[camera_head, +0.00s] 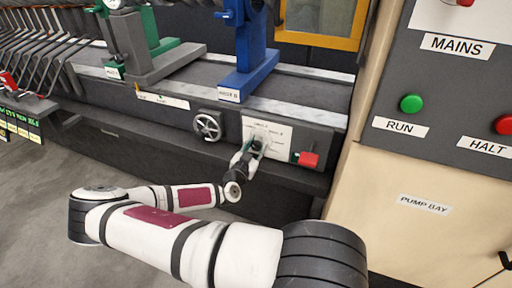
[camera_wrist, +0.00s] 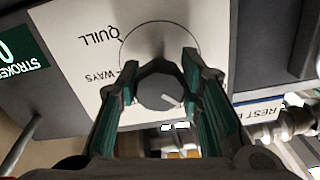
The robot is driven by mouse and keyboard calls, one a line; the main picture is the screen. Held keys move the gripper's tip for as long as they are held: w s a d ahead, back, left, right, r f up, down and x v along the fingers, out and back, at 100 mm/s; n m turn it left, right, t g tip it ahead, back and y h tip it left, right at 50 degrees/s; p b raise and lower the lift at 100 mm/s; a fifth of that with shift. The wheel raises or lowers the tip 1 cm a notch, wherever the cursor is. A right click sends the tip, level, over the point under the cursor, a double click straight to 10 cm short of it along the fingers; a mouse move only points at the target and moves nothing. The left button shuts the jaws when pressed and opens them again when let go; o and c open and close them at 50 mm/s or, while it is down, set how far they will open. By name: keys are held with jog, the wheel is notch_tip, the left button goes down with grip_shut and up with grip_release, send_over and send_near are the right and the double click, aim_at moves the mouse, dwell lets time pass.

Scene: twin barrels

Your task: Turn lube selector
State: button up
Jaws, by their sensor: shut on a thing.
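The lube selector is a dark round knob (camera_wrist: 158,92) with a pale pointer mark, on a white label plate (camera_wrist: 75,28). In the wrist view the plate appears upside down, with "QUILL" and "WAYS" readable. The pointer mark slants toward the lower right of that picture. My gripper (camera_wrist: 160,88) has its two green-lined fingers on either side of the knob and is shut on it. In the head view the plate (camera_head: 278,133) is on the front of the machine bed, and my gripper (camera_head: 250,152) covers most of the knob.
A cabinet with a green RUN button (camera_head: 411,103) and a red HALT button (camera_head: 504,124) stands at the right. Bent bars (camera_head: 50,50) hang at the left.

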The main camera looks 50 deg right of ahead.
jog(key=shift+f, duration=0.15)
dwell(0.3)
jog(key=o, duration=1.2)
jog(key=shift+a, duration=0.1)
jog(key=v, duration=1.2)
